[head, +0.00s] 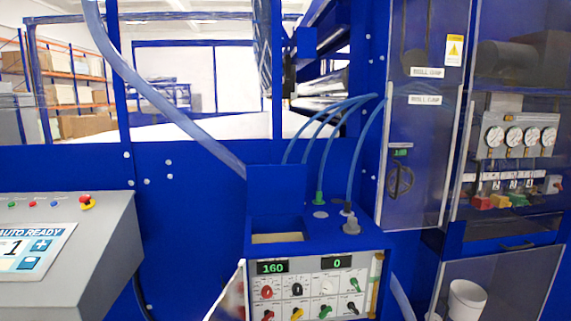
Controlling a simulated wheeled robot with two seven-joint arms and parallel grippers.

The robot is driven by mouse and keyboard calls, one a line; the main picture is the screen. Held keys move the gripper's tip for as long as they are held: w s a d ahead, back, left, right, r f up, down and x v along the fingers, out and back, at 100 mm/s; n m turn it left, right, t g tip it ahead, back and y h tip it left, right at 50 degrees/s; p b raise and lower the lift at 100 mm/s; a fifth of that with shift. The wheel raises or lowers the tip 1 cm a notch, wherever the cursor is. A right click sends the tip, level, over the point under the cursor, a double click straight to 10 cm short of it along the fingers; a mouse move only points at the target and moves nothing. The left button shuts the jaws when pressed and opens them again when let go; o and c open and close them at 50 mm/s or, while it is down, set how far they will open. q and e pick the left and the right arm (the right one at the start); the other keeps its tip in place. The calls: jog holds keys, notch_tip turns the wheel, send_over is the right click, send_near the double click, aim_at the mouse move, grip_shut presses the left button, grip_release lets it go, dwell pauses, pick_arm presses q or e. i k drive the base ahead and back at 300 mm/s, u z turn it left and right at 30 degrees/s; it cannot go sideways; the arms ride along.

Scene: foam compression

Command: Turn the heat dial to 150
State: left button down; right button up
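A control box (310,282) stands at the lower middle of the head view. Its left green display (273,268) reads 160 and its right display (337,263) reads 0. Below them are rows of knobs. A red knob (267,292) sits under the 160 display, with a black knob (297,289) to its right. The knob labels are too small to read, so I cannot tell for certain which one is the heat dial. Neither gripper is in view.
A grey console (75,245) with a screen and red button stands at left. Blue hoses (325,130) rise behind the box. At right are a clear-doored cabinet (415,165), gauges (515,136) and a white bucket (466,300). A pale slanted panel (230,298) borders the box's left.

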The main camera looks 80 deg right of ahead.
aim_at(266, 291)
jog(key=z, duration=2.35)
